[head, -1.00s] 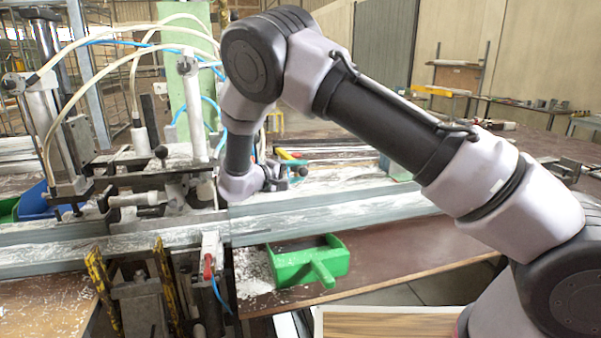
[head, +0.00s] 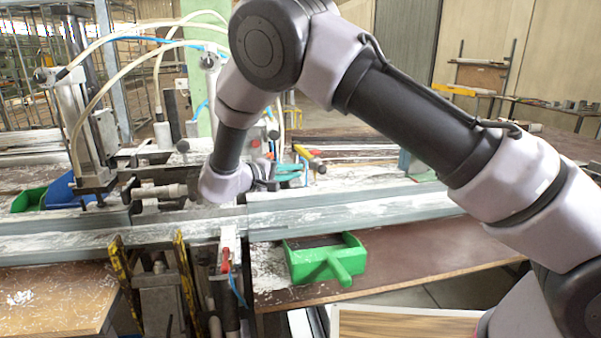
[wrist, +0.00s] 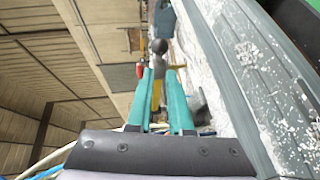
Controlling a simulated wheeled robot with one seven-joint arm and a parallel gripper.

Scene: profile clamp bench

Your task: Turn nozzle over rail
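The rail is a long grey profile (head: 350,209) lying across the bench, dusted with white shavings; it also shows along the right of the wrist view (wrist: 238,75). My gripper (head: 298,173) is just behind and above the rail, pointing right. Its two teal fingers (wrist: 162,72) stand apart in the wrist view, with nothing visibly clamped between them. A dark round knob (wrist: 159,46) shows beyond the fingertips. I cannot tell for certain which part is the nozzle; a pale horizontal cylinder (head: 163,191) sits on the clamp left of my wrist.
A green scoop (head: 325,260) lies on the bench in front of the rail. A red-handled clamp (head: 226,260) and yellow-edged supports (head: 186,270) stand at the front. A yellow-and-red tool (head: 311,159) is behind my fingers. Hoses (head: 160,40) arch over the clamps at left.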

